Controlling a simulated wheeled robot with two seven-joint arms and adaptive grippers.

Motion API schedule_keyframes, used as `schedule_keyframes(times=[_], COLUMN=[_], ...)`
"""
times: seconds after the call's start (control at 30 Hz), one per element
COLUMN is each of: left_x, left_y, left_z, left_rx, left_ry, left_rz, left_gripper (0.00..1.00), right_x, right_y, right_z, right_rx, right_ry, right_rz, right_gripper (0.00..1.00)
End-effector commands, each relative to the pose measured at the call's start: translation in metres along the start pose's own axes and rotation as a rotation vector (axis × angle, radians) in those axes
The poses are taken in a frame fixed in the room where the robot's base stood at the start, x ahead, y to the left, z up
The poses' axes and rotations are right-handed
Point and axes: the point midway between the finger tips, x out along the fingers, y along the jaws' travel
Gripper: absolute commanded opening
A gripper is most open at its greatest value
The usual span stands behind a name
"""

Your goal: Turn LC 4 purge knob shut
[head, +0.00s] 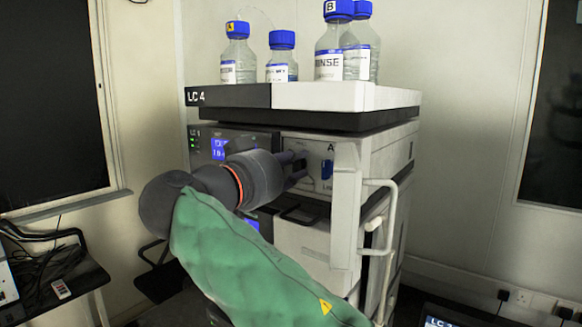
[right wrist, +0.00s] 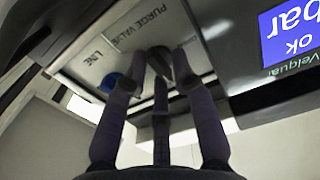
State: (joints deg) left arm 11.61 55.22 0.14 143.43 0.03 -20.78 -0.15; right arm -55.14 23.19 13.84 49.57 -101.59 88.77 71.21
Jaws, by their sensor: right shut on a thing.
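The LC 4 stack (head: 228,97) stands in the middle of the head view, with its label on the top tray's front edge. My right gripper (head: 297,168) reaches to the front of the pump module under that tray. In the right wrist view, my right gripper (right wrist: 160,68) is shut on the dark purge knob (right wrist: 158,57), beside the "PURGE VALVE" lettering. The fingers hide part of the knob, and its turn angle is hard to tell. In the head view the gripper hides it. My left gripper is not in view.
A blue line fitting (head: 327,169) sits just right of the gripper; it also shows in the right wrist view (right wrist: 111,82). An open white door (head: 346,205) with tubing stands to the right. Blue-capped bottles (head: 282,56) stand on the tray. A lit display (right wrist: 289,32) is close by.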

Motion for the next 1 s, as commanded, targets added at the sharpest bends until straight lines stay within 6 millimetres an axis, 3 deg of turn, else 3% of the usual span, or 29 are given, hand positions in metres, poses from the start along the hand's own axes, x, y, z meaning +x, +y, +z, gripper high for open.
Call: schedule_keyframes(times=[0.13, 0.17, 0.2, 0.63, 0.77, 1.0], left_x=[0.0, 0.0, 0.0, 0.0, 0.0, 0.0], left_y=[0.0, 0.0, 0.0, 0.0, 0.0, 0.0], left_z=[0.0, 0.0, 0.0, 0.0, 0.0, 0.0], left_rx=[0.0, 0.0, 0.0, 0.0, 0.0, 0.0], left_ry=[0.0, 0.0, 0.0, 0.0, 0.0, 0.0], left_rz=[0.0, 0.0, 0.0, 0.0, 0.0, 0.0], left_gripper=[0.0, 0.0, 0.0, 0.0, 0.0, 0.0], right_x=[0.001, 0.001, 0.001, -0.006, -0.025, -0.073], right_y=[0.003, 0.003, 0.003, 0.0, 0.0, 0.001], right_z=[-0.003, -0.003, -0.003, -0.001, -0.001, -0.001], right_rx=[0.006, 0.006, 0.006, 0.0, 0.001, 0.002], right_ry=[0.001, 0.001, 0.001, 0.0, 0.001, 0.001], right_rz=[0.004, 0.004, 0.004, -0.001, -0.002, -0.002], right_gripper=[0.0, 0.32, 0.4, 0.4, 0.4, 0.4])
